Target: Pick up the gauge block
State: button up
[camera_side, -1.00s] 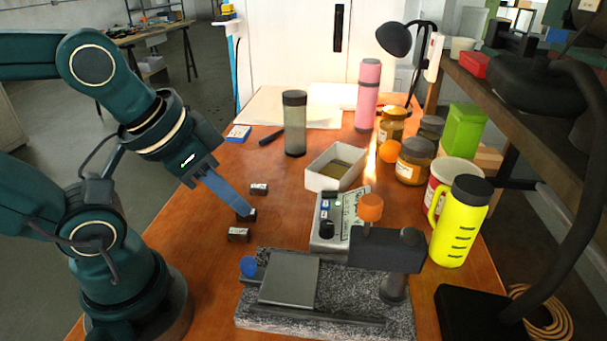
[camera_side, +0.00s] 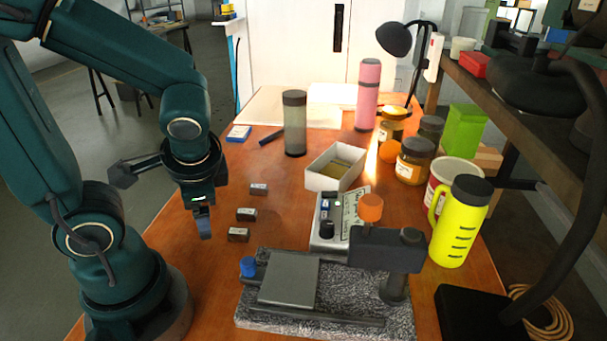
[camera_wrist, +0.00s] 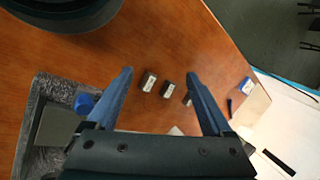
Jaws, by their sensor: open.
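Three small dark blocks with pale labels lie in a loose row on the wooden table: a far block (camera_side: 258,189), a middle block (camera_side: 245,214) and a near block (camera_side: 238,235). I cannot tell which is the gauge block. My gripper (camera_side: 205,235) points down to the left of the row, open and empty. In the wrist view, my gripper's blue fingers (camera_wrist: 158,76) are spread wide. Two blocks show whole between them, one on the left (camera_wrist: 148,82) and one in the middle (camera_wrist: 166,89). The third (camera_wrist: 187,98) is partly hidden by the right finger.
A grey stone-based stand (camera_side: 330,322) with a flat plate fills the front. A control box (camera_side: 325,232) and an open white box (camera_side: 320,182) stand right of the blocks. A bottle (camera_side: 294,125) stands behind. The table just around the blocks is clear.

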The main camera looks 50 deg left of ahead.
aim_at(258, 187)
jog(key=a+m+g+y, duration=0.1)
jog(key=a+m+y, duration=0.4)
jog(key=a+m, duration=0.15)
jog(key=w+a+m+t+y, duration=0.1)
jog(key=w+m, duration=0.1)
jog(key=m, duration=0.1)
jog(key=w+a+f+m+t+y, duration=0.1)
jog(key=w+m+t, duration=0.1)
jog(key=m, duration=0.1)
jog(key=w+a+f+m+t, duration=0.1)
jog(key=w+m+t, duration=0.1)
jog(key=m, duration=0.1)
jog(key=shift+w+a+f+y, duration=0.2)
jog(key=shift+w+a+y, duration=0.1)
jog(key=shift+w+y, duration=0.1)
jog(key=w+d+f+m+t+h, duration=0.1)
jog(key=m, duration=0.1)
jog(key=w+d+f+m+t+h, duration=0.1)
jog(key=w+f+m, duration=0.1)
jog(key=m, duration=0.1)
jog(key=w+d+f+m+t+h, duration=0.1)
jog(key=w+f+m+t, duration=0.1)
jog(key=shift+f+m, duration=0.2)
jog(key=shift+m, duration=0.05)
jog(key=shift+x, duration=2.55)
jog(key=shift+w+d, duration=0.1)
grip_shut()
